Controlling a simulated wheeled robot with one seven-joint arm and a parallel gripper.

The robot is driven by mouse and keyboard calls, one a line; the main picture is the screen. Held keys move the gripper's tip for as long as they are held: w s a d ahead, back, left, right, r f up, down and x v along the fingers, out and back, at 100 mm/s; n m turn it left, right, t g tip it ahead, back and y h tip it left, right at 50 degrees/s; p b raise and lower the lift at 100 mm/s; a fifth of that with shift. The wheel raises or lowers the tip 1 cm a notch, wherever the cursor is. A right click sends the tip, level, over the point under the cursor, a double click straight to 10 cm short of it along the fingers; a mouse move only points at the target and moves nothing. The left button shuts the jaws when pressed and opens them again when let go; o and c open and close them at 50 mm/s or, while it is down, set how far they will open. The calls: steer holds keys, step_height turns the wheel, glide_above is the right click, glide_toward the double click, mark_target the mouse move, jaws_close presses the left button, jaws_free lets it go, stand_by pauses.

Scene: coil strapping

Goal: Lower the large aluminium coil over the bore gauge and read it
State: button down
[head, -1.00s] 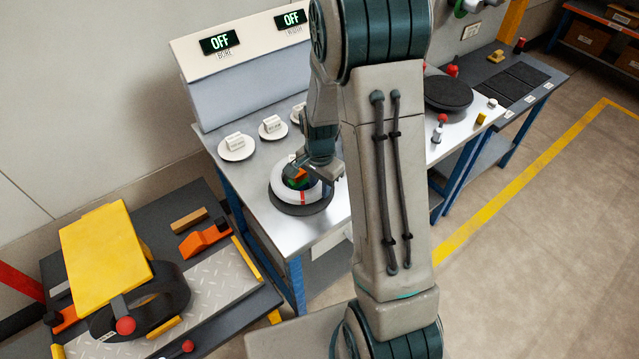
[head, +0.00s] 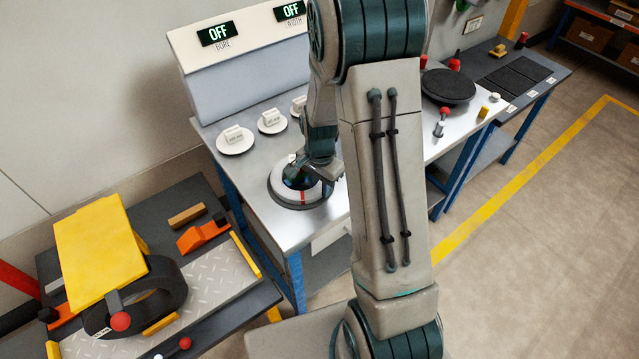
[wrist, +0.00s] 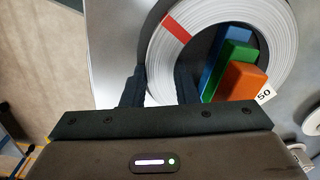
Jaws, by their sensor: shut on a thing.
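The aluminium coil (wrist: 286,68) is a pale ring with a red band, lying flat over a dark round pad (wrist: 147,20). My gripper (wrist: 160,90) is shut on the coil's near wall, one finger outside and one in the bore. The gripper (head: 325,172) is partly hidden by my arm in the head view. The stepped bore gauge (wrist: 236,60), blue, green and orange with a "50" tag, stands inside the ring. I cannot tell whether the coil touches the pad. The BORE display (head: 214,35) reads OFF.
Small white discs with labelled blocks (head: 235,140) stand behind the coil. A yellow-hooded station (head: 95,250) with a dark coil (head: 165,292) is at the left. A black turntable (head: 448,87) is to the right. Open floor lies at the right.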

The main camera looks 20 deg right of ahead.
steer(key=c, duration=1.1)
jaws_free()
steer(key=shift+o, duration=0.2)
step_height(320, 180, up, 14)
steer(key=s+a+r+n+t, duration=0.1)
steer(key=s+r+n, duration=0.2)
steer(key=s+n, duration=0.2)
steer(key=s+a+r+n+t, duration=0.2)
steer(key=s+n, duration=0.4)
steer(key=s, duration=0.6)
steer(key=shift+r+n, duration=0.3)
steer(key=shift+r, duration=0.6)
steer(key=shift+w, duration=0.1)
